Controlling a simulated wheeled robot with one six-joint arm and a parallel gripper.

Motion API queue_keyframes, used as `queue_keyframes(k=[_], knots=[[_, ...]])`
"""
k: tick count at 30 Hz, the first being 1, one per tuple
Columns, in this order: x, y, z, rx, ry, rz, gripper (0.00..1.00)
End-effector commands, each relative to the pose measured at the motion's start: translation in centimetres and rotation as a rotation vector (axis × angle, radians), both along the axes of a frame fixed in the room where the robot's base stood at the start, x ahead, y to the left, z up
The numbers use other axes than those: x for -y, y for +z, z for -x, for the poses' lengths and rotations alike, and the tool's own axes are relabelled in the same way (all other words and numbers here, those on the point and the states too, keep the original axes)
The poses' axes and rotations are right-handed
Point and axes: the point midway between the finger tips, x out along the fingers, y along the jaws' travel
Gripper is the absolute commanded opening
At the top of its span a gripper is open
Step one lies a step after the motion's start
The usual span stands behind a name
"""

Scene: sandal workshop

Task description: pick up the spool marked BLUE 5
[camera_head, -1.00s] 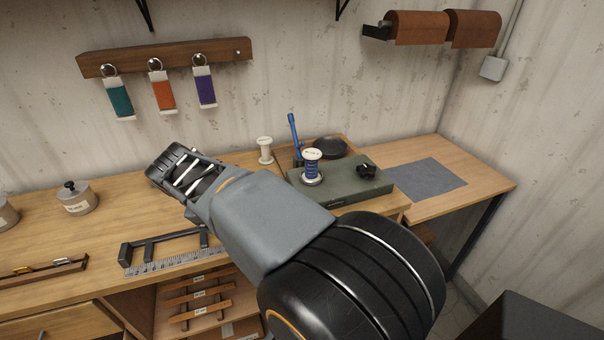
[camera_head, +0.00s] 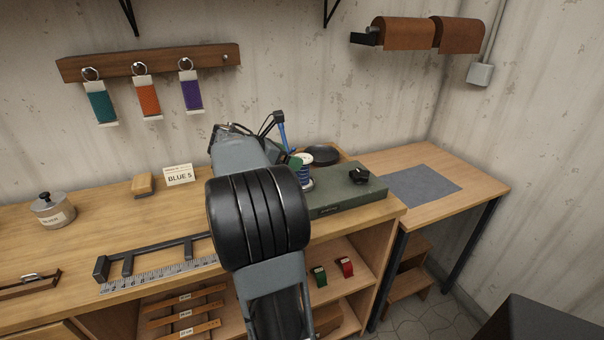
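A card reading BLUE 5 (camera_head: 179,175) stands on the bench near the wall, left of my arm. A spool with blue thread and a white top (camera_head: 307,175) stands on the green box (camera_head: 345,189), partly covered by my arm. Any marking on it is too small to read, and a small green patch shows at its left.
A black dish (camera_head: 321,155) and a black knob-like piece (camera_head: 359,176) are near the spool. A tan block (camera_head: 142,184), lidded tin (camera_head: 53,210) and ruler rack (camera_head: 158,253) are on the left. The side table with a grey mat (camera_head: 421,186) is otherwise clear.

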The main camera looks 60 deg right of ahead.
Motion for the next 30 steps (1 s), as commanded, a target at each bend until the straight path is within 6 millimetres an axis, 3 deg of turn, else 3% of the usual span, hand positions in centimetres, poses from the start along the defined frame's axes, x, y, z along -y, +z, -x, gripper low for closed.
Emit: queue_keyframes(k=[8,18,28,30], knots=[[1.3,-1.0,0.7,0.000,-0.001,-0.002,0.84],[4.5,-3.0,2.1,0.002,0.000,-0.001,0.84],[4.9,-3.1,2.3,0.003,0.001,-0.001,0.84],[4.9,-3.1,2.2,0.003,0.001,-0.001,0.78]])
